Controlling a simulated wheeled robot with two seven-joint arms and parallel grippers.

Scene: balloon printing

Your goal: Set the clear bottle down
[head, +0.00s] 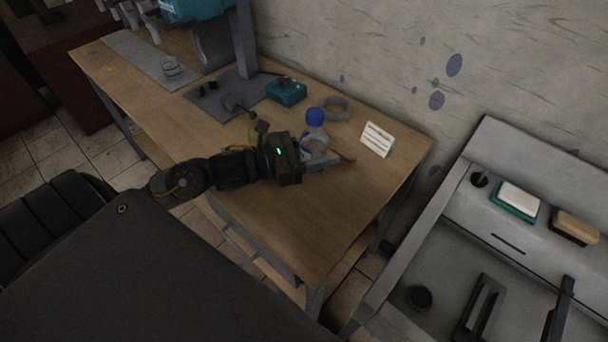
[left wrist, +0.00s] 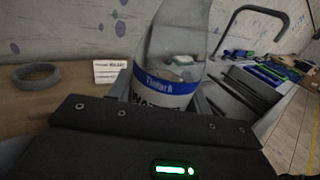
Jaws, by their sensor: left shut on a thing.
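The clear bottle (head: 314,136) has a blue cap and stands upright in the head view, over the right part of the wooden table (head: 285,220). My left gripper (head: 318,160) is shut on the bottle from its near left side. In the left wrist view the bottle (left wrist: 172,62) fills the middle, with a blue and white label, between the gripper's fingers. Its base is hidden, so I cannot tell whether it touches the table. My right gripper is not in view.
A white card (head: 377,139) stands right of the bottle, and a grey ring (head: 337,108) lies behind it. A teal box (head: 287,92) sits further left. A sink (head: 430,270) is to the right. The table's near right part is clear.

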